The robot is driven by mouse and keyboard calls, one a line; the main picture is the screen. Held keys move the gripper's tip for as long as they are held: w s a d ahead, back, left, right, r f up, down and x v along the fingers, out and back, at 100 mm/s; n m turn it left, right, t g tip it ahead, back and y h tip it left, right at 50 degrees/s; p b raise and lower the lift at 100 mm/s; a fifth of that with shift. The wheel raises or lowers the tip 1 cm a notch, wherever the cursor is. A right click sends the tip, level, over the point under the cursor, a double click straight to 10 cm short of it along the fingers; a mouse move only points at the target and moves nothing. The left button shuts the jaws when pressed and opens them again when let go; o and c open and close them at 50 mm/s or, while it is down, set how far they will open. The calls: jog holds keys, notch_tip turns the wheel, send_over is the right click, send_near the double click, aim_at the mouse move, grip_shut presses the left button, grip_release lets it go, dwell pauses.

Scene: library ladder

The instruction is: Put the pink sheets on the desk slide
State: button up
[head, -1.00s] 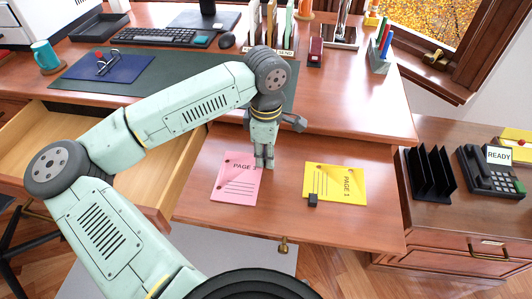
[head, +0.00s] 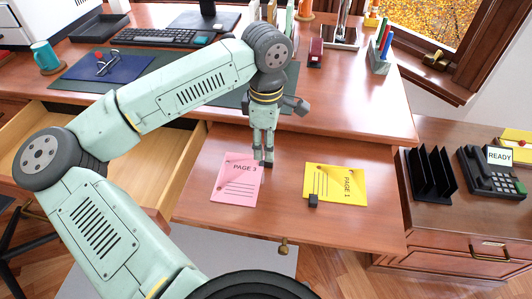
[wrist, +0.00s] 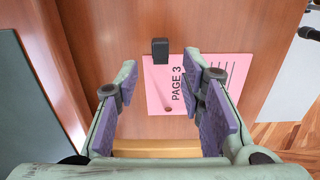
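The pink paper (head: 238,190), marked PAGE 3, lies flat on the pulled-out desk slide (head: 290,228); I cannot tell whether it is one sheet or several. It also shows in the wrist view (wrist: 232,66). A small black block (wrist: 160,50) sits at its far right corner, partly hidden by my fingers in the head view. My gripper (head: 264,160) points down over that corner. In the wrist view my gripper (wrist: 168,92) has its purple-padded fingers spread, with nothing held between them. The pink paper lies beyond the fingers and is partly covered by the right one.
A yellow sheet (head: 338,175), marked PAGE 1, lies to the right on the slide with a black block (head: 313,201) at its edge. An open drawer (head: 130,150) is left of the slide. A side cabinet with a phone (head: 492,178) stands at right.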

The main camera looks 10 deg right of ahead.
notch_tip(320, 180, up, 8)
jog(key=shift+b, duration=0.3)
jog(key=shift+f, duration=0.1)
